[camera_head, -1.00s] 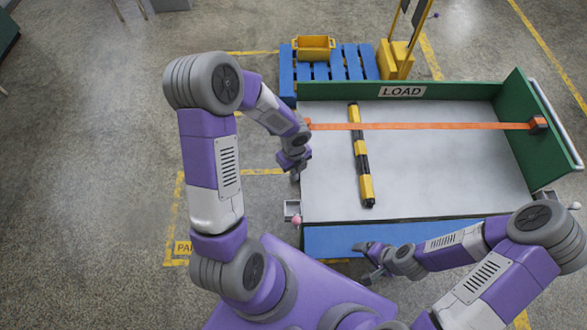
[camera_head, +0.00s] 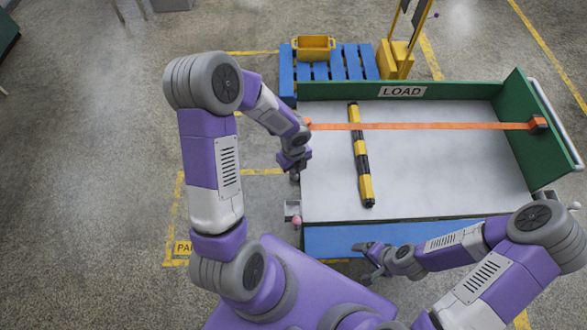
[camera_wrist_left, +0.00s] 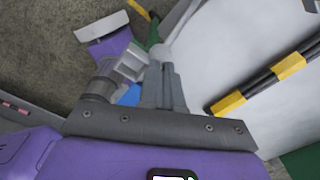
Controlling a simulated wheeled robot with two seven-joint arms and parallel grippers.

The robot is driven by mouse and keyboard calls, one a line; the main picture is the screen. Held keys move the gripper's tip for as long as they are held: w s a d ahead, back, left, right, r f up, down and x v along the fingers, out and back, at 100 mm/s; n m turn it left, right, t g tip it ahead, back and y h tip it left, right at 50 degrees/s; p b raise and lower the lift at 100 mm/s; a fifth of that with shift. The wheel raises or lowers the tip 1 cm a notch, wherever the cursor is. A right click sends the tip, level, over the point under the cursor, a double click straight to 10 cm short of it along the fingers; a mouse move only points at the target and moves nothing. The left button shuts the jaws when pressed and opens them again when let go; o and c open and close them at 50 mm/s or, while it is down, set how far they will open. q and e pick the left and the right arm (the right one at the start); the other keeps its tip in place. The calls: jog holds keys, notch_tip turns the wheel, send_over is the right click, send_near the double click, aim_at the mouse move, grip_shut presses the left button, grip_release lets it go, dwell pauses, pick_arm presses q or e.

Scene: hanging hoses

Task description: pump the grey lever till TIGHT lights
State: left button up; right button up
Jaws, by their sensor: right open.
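My left gripper (camera_head: 295,176) points down at the left edge of the flat load bed (camera_head: 440,180), beside the left end of the orange strap (camera_head: 430,126). In the left wrist view its dark grey fingers (camera_wrist_left: 164,88) sit close together, next to a light grey part (camera_wrist_left: 132,66); whether they hold it I cannot tell. I cannot make out the grey lever for certain. A small grey box (camera_head: 291,208) with a pink knob (camera_head: 297,220) is just below this gripper. My right gripper (camera_head: 362,262) is open and empty in front of the bed's blue front panel. No TIGHT light is readable.
A black-and-yellow bar (camera_head: 361,160) lies on the bed under the strap. A green headboard (camera_head: 330,90) with a LOAD sign closes the back. Behind stand a blue pallet (camera_head: 350,65) and a yellow bin (camera_head: 314,47).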

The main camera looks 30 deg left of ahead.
aim_at(294, 180)
pick_arm(q)
jog(key=shift+o, duration=0.6)
jog(key=shift+f, duration=0.15)
jog(key=shift+f+b, duration=0.85)
jog(key=shift+s+d+f+b, duration=0.2)
jog(key=shift+s+f+b, duration=0.1)
jog(key=shift+f+b, duration=0.45)
jog(key=shift+s+d+f+b, duration=0.15)
jog(key=shift+s+f+b, duration=0.15)
jog(key=shift+f+b, duration=0.4)
jog(key=shift+s+d+r, duration=0.1)
jog(key=shift+r, duration=0.05)
